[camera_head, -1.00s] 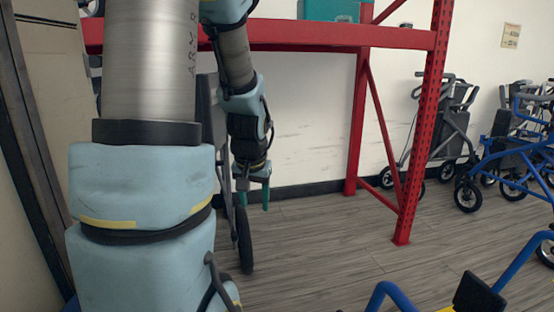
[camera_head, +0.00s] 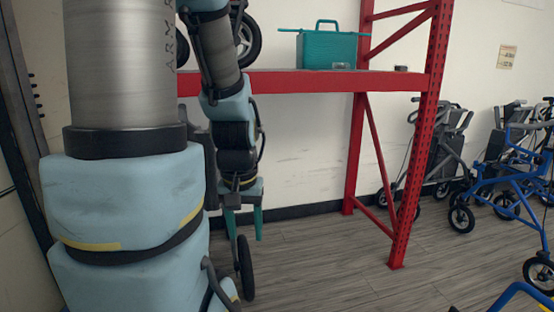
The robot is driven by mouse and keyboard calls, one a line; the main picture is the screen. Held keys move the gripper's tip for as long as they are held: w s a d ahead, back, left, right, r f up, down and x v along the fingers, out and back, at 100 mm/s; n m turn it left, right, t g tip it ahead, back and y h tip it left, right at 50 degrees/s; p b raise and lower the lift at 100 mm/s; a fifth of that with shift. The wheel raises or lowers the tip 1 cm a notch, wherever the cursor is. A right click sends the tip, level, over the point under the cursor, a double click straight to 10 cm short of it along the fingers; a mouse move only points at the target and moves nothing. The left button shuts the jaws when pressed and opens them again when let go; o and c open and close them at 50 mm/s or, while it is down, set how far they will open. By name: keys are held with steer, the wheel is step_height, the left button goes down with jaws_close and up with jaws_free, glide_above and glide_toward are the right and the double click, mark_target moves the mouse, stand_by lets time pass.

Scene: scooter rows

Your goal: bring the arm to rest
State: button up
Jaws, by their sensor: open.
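My gripper (camera_head: 244,226) hangs at the end of my arm, left of the picture's middle, with its teal fingers pointing down. The gripper is below the level of the red rack's shelf (camera_head: 290,83) and in front of the white wall. A dark wheel (camera_head: 245,268) shows just below it; I cannot tell how far apart they are.
A teal box (camera_head: 327,50) with a handle stands on the shelf. The rack's red upright (camera_head: 409,190) stands to the right. Grey walkers (camera_head: 440,150) and a blue walker (camera_head: 500,180) are along the right wall. The floor (camera_head: 320,270) in the middle is clear.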

step_height(320, 180, up, 21)
steer(key=p, duration=1.8)
steer(key=shift+p, duration=0.35)
steer(key=shift+c, duration=0.3)
